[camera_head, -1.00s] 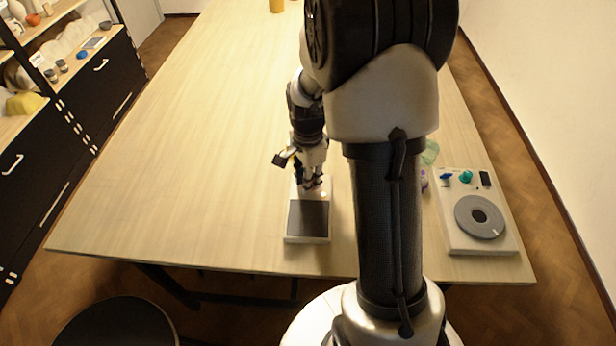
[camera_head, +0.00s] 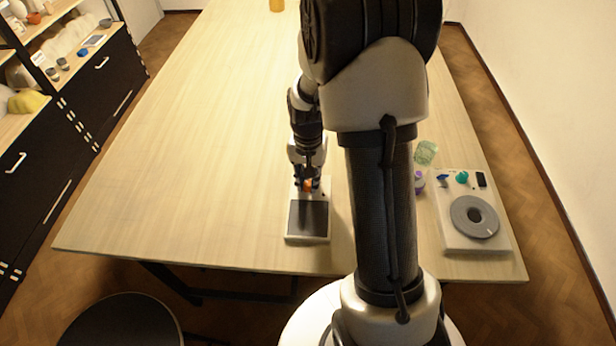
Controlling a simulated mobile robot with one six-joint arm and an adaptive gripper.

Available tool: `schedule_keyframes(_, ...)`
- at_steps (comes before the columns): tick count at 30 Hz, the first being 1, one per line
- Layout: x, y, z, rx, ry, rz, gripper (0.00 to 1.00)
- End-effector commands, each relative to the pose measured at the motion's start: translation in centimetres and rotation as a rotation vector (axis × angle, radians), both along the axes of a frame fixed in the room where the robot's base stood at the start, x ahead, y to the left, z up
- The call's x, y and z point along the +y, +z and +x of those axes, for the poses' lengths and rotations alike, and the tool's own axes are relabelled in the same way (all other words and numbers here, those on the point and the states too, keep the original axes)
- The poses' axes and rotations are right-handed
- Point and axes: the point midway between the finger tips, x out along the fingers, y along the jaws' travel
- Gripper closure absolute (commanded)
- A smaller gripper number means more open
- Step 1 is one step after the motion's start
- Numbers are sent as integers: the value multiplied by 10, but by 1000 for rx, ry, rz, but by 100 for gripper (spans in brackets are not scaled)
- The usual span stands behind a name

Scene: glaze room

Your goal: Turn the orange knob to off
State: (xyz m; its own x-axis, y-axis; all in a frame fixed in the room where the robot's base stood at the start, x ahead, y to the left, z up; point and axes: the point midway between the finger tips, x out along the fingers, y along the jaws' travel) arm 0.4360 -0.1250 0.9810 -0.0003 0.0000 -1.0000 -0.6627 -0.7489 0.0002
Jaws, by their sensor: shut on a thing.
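The orange knob (camera_head: 308,186) shows as a small patch of orange at the back end of a white device with a dark flat top (camera_head: 309,217). My gripper (camera_head: 307,188) points down over that end and is shut on the knob, with its fingers at either side of it. The fingers hide much of the knob, so its pointer and setting cannot be read. The device lies near the front edge of the table.
A white wheel unit (camera_head: 472,217) with a grey disc, a blue knob (camera_head: 443,180) and a teal knob (camera_head: 462,177) stands at the right. A purple item (camera_head: 419,182) and a green sheet (camera_head: 426,152) lie near it. The table (camera_head: 200,150) is clear to the left.

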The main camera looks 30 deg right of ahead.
Motion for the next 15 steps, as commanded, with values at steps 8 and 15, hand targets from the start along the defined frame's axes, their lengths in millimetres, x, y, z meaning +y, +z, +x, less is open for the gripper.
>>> schedule_keyframes(8,0,0,0,0,112,0,100)
schedule_keyframes(15,0,0,0,-1,145,-1,100)
